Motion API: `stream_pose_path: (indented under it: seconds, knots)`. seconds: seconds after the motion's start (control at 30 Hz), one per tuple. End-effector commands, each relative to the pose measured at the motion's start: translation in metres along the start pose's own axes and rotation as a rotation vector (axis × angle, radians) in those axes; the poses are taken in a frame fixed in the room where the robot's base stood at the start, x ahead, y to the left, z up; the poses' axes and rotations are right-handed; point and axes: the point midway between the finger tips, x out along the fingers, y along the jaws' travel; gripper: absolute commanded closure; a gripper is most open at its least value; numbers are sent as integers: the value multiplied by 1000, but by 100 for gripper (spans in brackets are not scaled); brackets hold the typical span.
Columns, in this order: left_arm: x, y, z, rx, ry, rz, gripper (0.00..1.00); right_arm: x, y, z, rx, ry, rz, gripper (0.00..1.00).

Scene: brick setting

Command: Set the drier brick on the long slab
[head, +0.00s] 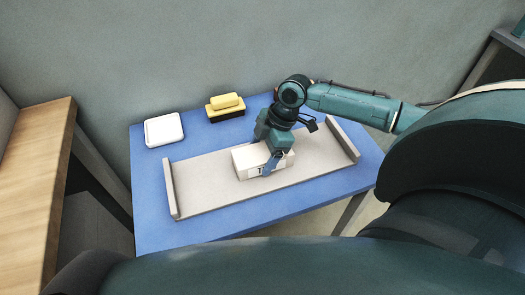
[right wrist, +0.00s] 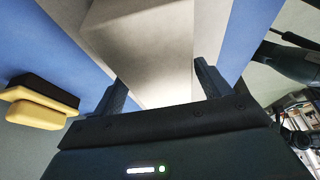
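The long slab (head: 205,190) is a pale grey board with a raised lip at each end, lying across the blue table. One pale, whitish brick (head: 246,163) is at the middle of the slab, low against its surface; whether it rests fully on it is hard to tell. My right gripper (head: 272,163) reaches down over the brick, with a finger on its near side. In the right wrist view the gripper (right wrist: 162,88) has a finger against each side of the pale brick (right wrist: 150,55). My left gripper is not in view.
The blue table (head: 160,235) stands against a grey wall. A white square dish (head: 163,130) is at its back left. A yellow block (head: 225,101) sits on a dark base behind the slab. A wooden surface (head: 35,185) stands at left.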

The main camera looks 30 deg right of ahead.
Motion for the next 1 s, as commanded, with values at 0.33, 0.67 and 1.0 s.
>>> stream_pose_path:
  seconds: [0.33,0.67,1.0]
  knots:
    - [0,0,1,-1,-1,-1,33,-1,0,0,0,0,0,15]
    - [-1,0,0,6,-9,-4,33,-51,1,0,0,-1,4,15]
    - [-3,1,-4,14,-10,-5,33,-111,1,0,1,0,2,15]
